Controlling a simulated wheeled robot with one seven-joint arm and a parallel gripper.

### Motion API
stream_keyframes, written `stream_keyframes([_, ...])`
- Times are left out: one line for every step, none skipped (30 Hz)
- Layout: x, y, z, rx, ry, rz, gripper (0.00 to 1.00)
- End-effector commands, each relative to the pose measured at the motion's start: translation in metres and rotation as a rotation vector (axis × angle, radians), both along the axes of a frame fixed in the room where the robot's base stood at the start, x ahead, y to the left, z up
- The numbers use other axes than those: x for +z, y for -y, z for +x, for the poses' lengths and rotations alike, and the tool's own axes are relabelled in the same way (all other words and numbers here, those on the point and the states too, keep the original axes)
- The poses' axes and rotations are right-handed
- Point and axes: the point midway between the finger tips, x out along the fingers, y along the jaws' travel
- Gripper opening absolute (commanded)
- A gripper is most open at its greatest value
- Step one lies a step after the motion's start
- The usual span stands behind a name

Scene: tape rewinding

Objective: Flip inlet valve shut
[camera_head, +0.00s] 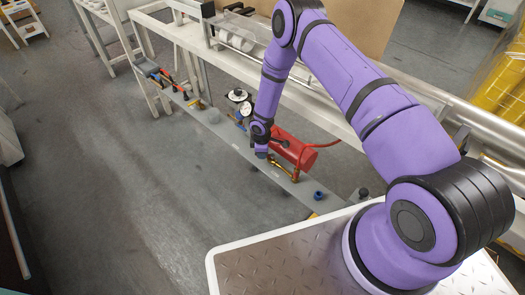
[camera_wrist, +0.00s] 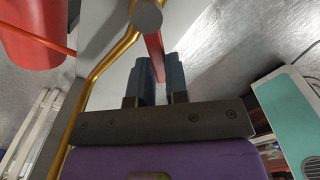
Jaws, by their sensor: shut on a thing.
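My gripper (camera_wrist: 160,74) is shut on a narrow red lever (camera_wrist: 154,52), which I take to be the inlet valve's handle. The lever runs between the two dark fingers, under a grey round end (camera_wrist: 147,14). A yellow pipe (camera_wrist: 100,70) passes left of the fingers. In the camera_head view my gripper (camera_head: 261,153) is low over the grey plank, left of a red tank (camera_head: 292,148). The lever is hidden there by my wrist. The red tank also shows at the wrist view's upper left (camera_wrist: 32,36).
The grey plank (camera_head: 213,127) runs diagonally, with red and blue fittings (camera_head: 168,82) at its far end and a blue knob (camera_head: 317,195) nearer. A white frame (camera_head: 185,38) stands behind. A teal-faced box (camera_wrist: 292,108) is at the wrist view's right.

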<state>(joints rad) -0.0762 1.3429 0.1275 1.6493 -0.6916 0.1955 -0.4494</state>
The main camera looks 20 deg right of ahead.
Motion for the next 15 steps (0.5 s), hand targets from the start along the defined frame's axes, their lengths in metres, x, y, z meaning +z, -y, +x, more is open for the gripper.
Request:
stream_keyframes([0.0, -0.001, -0.002, 0.043, 0.0, 0.0, 0.0])
stream_keyframes([0.001, -0.001, -0.004, 0.072, 0.0, 0.0, 0.0])
stream_keyframes([0.001, -0.002, -0.005, 0.111, 0.0, 0.0, 0.0])
stream_keyframes([0.001, -0.002, -0.006, 0.138, 0.001, 0.0, 0.0])
stream_keyframes([0.001, -0.002, -0.007, 0.167, 0.001, 0.001, 0.0])
stream_keyframes([0.001, -0.002, -0.009, 0.205, 0.001, 0.0, 0.0])
stream_keyframes([0.001, -0.002, -0.011, 0.233, 0.001, 0.0, 0.0])
stream_keyframes([0.001, -0.002, -0.012, 0.262, 0.0, 0.0, 0.0])
stream_keyframes([0.001, -0.002, -0.014, 0.3, 0.0, 0.0, 0.0])
stream_keyframes([0.001, -0.002, -0.015, 0.328, 0.0, 0.0, 0.0])
stream_keyframes([0.001, -0.002, -0.017, 0.356, 0.0, 0.0, 0.0])
stream_keyframes([0.001, -0.002, -0.018, 0.394, 0.001, 0.0, 0.0])
stream_keyframes([0.001, -0.002, -0.02, 0.422, 0.001, 0.0, 0.0])
stream_keyframes([0.001, -0.002, -0.021, 0.449, 0.001, 0.0, 0.0])
stream_keyframes([0.001, -0.002, -0.023, 0.486, 0.001, 0.001, 0.0])
